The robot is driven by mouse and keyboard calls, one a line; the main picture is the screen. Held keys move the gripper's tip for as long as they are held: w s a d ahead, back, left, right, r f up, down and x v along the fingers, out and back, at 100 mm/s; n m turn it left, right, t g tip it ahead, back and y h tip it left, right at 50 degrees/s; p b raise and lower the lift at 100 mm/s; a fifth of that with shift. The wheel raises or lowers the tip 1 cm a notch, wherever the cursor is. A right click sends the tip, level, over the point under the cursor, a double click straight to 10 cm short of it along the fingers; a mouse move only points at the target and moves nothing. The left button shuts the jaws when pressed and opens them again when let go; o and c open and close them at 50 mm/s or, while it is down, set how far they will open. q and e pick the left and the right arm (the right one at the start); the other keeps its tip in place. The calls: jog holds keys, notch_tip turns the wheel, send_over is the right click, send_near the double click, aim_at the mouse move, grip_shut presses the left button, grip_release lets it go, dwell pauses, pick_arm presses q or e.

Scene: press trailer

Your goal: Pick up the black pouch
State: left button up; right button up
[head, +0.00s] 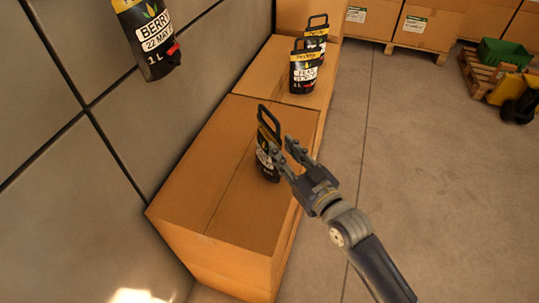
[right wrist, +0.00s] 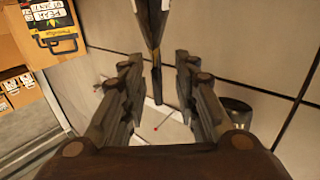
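A black pouch (head: 266,158) with a handle loop on top stands upright on the nearest cardboard box (head: 215,190). My right gripper (head: 281,148) is beside its right side, fingers apart, and partly covers its front and label. In the right wrist view, a pouch shows edge-on as a narrow dark shape (right wrist: 153,25) that reaches between the open fingers of the right gripper (right wrist: 158,72). No clear contact shows. Another black pouch (head: 150,42), labelled "BERRY 22 MAY", shows large at the upper left; what supports it is out of frame. My left gripper is not in view.
Two more black pouches stand on the box behind, one in front (head: 304,72) of the other (head: 317,42). A tiled wall (head: 110,140) runs along the boxes' left. Boxes on pallets (head: 430,22) and a green crate (head: 503,53) are at the back. The right floor is largely clear.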

aim_at(269, 137)
jog(key=x, duration=0.3)
jog(key=shift+w+a, duration=0.15)
jog(key=x, duration=0.5)
jog(key=shift+w+d+r+p, duration=0.2)
jog(key=shift+p, duration=0.15)
grip_shut()
jog(key=shift+r, duration=0.3)
